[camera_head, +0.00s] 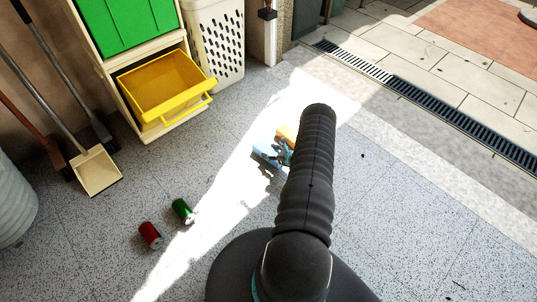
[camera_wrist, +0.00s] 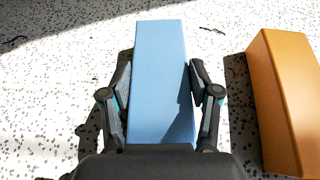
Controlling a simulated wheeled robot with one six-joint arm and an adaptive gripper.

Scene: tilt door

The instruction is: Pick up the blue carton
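The blue carton (camera_wrist: 160,75) fills the middle of the wrist view, its long face toward the camera. In the head view, it shows as a small blue patch (camera_head: 264,152) on the sunlit floor, partly hidden by my gripper (camera_head: 279,152) and arm. In the wrist view, the fingers of my gripper (camera_wrist: 161,80) stand on either side of the carton, very close to its left and right faces. I cannot tell whether they touch it. A finger's shadow falls on the carton's lower right.
An orange carton (camera_wrist: 285,95) lies just right of the blue one. Green (camera_head: 182,210) and red (camera_head: 150,235) cans lie on the floor at left. A cabinet with an open yellow drawer (camera_head: 160,90) and a white basket (camera_head: 216,45) stand behind. The right floor is mostly clear.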

